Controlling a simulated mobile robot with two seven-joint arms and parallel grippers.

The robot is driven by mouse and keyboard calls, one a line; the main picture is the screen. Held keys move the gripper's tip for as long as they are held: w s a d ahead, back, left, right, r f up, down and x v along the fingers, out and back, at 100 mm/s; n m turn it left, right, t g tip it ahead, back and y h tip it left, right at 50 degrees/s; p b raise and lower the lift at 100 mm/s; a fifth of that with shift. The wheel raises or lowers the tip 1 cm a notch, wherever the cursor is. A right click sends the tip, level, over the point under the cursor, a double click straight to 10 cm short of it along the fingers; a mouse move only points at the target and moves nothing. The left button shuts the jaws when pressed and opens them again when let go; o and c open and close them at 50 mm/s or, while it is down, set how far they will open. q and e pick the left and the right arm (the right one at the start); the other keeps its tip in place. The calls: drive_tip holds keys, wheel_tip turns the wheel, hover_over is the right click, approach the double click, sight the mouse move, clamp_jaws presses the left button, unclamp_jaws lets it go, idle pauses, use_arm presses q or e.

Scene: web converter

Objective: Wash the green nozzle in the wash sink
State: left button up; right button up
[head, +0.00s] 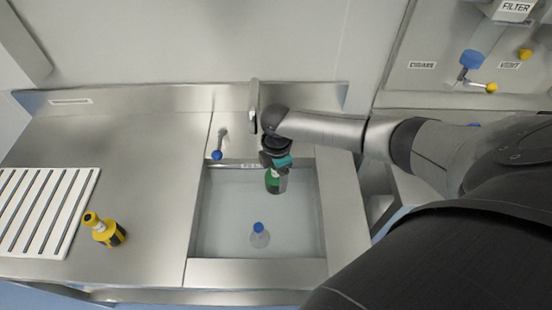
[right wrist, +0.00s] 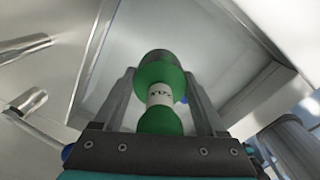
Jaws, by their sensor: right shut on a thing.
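The green nozzle (head: 272,182) is in my right gripper (head: 274,168), over the upper right part of the wash sink (head: 222,205) in the head view. In the right wrist view the green nozzle (right wrist: 160,70) has a white label band around its middle and sits between the two fingers of the right gripper (right wrist: 162,95). My right gripper is shut on it. I cannot tell whether the nozzle's lower end touches the water. My left gripper is not in view.
A faucet (head: 253,105) and a blue-knobbed lever (head: 217,155) stand behind the sink. A yellow and black nozzle (head: 104,230) is on the counter at left, beside a white slotted rack (head: 85,185). A panel with valves (head: 470,62) is at upper right.

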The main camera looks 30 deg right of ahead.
drive_tip(key=shift+f+b, duration=5)
drive_tip(key=shift+f, duration=1.95)
drive_tip(key=shift+d, duration=0.1)
drive_tip(key=shift+s+d+r+p, duration=0.1)
drive_tip(key=shift+s+d+p, duration=0.3)
drive_tip(key=shift+d, duration=0.1)
drive_tip(key=shift+s+d+p, duration=0.4)
drive_tip(key=shift+s+d, duration=0.1)
drive_tip(key=shift+d, duration=0.35)
drive_tip(key=shift+w+a+b, duration=0.25)
drive_tip(key=shift+w+a, duration=0.35)
drive_tip(key=shift+a, duration=0.35)
drive_tip(key=shift+w+a+b, duration=0.3)
drive_tip(key=shift+w+a, duration=0.3)
drive_tip(key=shift+a, duration=0.4)
drive_tip(key=shift+w+a+b, duration=0.25)
drive_tip(key=shift+w+a, duration=0.35)
drive_tip(key=shift+a, duration=0.35)
drive_tip(key=shift+s+d+p, duration=0.65)
drive_tip(key=shift+d, duration=0.35)
drive_tip(key=shift+s+d+p, duration=0.4)
drive_tip(key=shift+s+d, duration=0.2)
drive_tip(key=shift+d, duration=0.35)
drive_tip(key=shift+s+d+p, duration=0.35)
drive_tip(key=shift+s+d, duration=0.2)
drive_tip(key=shift+d, duration=0.4)
